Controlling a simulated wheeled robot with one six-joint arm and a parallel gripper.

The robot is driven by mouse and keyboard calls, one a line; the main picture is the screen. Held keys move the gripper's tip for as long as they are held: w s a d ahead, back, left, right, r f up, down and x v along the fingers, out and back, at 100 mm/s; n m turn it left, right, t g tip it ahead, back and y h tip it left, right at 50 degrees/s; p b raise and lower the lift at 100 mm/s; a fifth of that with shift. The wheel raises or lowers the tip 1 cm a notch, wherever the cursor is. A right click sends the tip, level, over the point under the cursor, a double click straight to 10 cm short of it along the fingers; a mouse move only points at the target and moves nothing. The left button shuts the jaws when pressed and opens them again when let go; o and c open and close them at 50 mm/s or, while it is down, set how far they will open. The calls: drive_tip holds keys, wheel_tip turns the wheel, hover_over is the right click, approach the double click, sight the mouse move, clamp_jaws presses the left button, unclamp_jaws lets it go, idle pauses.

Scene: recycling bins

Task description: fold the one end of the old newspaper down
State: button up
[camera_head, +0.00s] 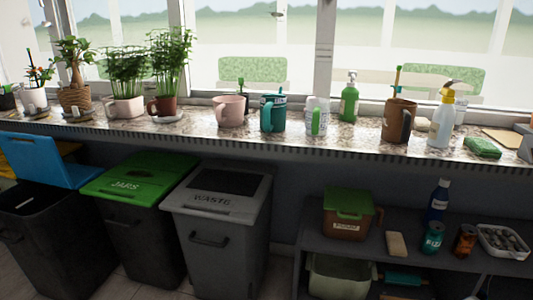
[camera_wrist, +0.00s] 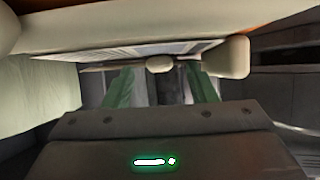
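I see no old newspaper that I can make out in the head view. In the wrist view, a thin pale sheet with grey bands (camera_wrist: 150,50) lies beyond the fingers, partly covered by cream parts; I cannot tell whether it is newspaper. My gripper (camera_wrist: 162,88) shows in the wrist view as a dark body with a green light and two green fingers. The fingers stand apart, with nothing visibly held between them. My gripper does not show in the head view.
A speckled counter (camera_head: 270,139) holds plants, mugs and bottles. Below stand a bin with a raised blue lid (camera_head: 50,160), a green-lidded JARS bin (camera_head: 137,177) and a grey WASTE bin (camera_head: 222,190). A low shelf (camera_head: 385,250) at right holds boxes, bottles and cans.

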drive_tip(key=shift+c, duration=1.1)
drive_tip(key=shift+r, duration=0.1)
wheel_tip(320, 180, up, 7)
drive_tip(key=p, duration=0.3)
drive_tip(key=shift+f, duration=0.2)
idle(0.4)
wheel_tip(320, 180, down, 7)
drive_tip(key=b, duration=0.3)
drive_tip(key=shift+f, duration=0.15)
drive_tip(key=shift+r, duration=0.35)
